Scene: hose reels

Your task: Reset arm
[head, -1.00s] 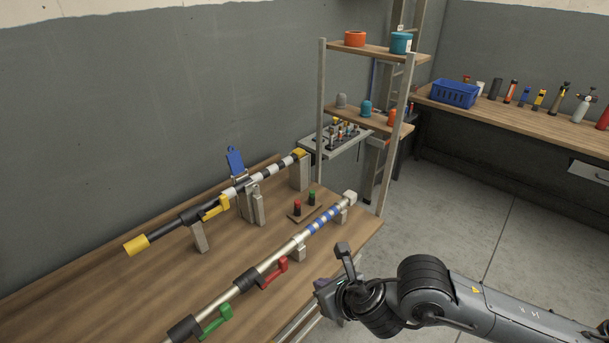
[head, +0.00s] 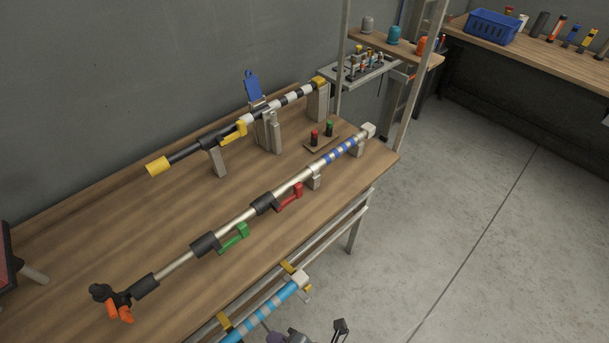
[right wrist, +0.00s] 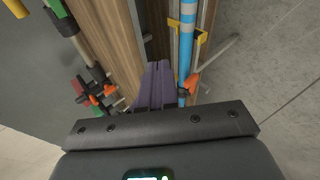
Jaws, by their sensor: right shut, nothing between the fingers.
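My right gripper (head: 288,337) shows only in part at the bottom edge of the head view, in front of the bench. In the right wrist view its purple fingers (right wrist: 154,85) are together with nothing between them. They are beside a blue-and-grey pole (right wrist: 186,50) and apart from it, as far as I can tell. My left gripper is not in view.
The wooden bench (head: 110,230) carries a silver pole (head: 235,220) with red and green handles and a black pole (head: 190,150) with yellow ends. The blue pole (head: 262,311) hangs along its front. Right of it, the floor (head: 480,200) is clear.

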